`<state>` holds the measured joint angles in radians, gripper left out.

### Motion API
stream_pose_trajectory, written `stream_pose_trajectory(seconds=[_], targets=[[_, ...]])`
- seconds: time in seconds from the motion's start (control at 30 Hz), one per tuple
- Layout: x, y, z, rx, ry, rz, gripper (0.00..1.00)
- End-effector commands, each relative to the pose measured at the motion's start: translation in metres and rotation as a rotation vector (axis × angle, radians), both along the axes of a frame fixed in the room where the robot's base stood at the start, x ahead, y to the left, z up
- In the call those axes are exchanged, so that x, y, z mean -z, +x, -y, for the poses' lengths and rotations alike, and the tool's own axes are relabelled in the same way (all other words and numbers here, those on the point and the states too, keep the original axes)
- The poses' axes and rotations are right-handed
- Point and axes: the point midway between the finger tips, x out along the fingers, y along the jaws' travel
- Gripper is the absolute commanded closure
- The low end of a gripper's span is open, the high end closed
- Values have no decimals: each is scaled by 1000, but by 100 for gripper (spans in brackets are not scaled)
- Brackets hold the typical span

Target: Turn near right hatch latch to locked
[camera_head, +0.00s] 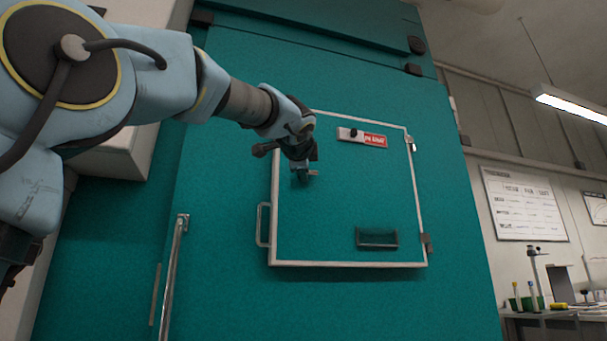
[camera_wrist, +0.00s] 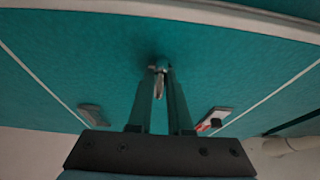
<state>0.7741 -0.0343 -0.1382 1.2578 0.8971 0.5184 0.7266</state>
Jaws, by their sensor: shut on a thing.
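The hatch (camera_head: 345,205) is a teal panel with a white frame on the large teal chamber front. Its latch (camera_head: 313,173) is a small metal lever near the hatch's upper left, mostly hidden by my gripper (camera_head: 301,169). In the wrist view my gripper (camera_wrist: 161,78) has its two fingers closed around the latch (camera_wrist: 160,68), on either side of its pale lever. The hatch lies flush with the chamber front. The latch's exact angle is hard to tell, and no lock marking shows beside it.
A loop handle (camera_head: 263,225) is at the hatch's left edge, and a dark bracket (camera_head: 377,238) is lower right. A long vertical metal handle (camera_head: 173,270) stands further left. A bench (camera_head: 545,315) is far right.

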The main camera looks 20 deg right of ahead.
Motion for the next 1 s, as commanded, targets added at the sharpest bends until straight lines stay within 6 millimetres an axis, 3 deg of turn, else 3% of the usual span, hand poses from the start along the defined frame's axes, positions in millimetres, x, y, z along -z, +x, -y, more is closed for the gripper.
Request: stream_pose_trajectory(seconds=[0.23, 0.27, 0.5, 0.8, 1.0], targets=[[0, 1, -1, -2, 0, -1, 100], [0, 1, -1, -2, 0, -1, 79], [0, 0, 0, -1, 0, -1, 52], [0, -3, -2, 0, 0, 0, 52], [1, -27, -15, 1, -1, 2, 52]])
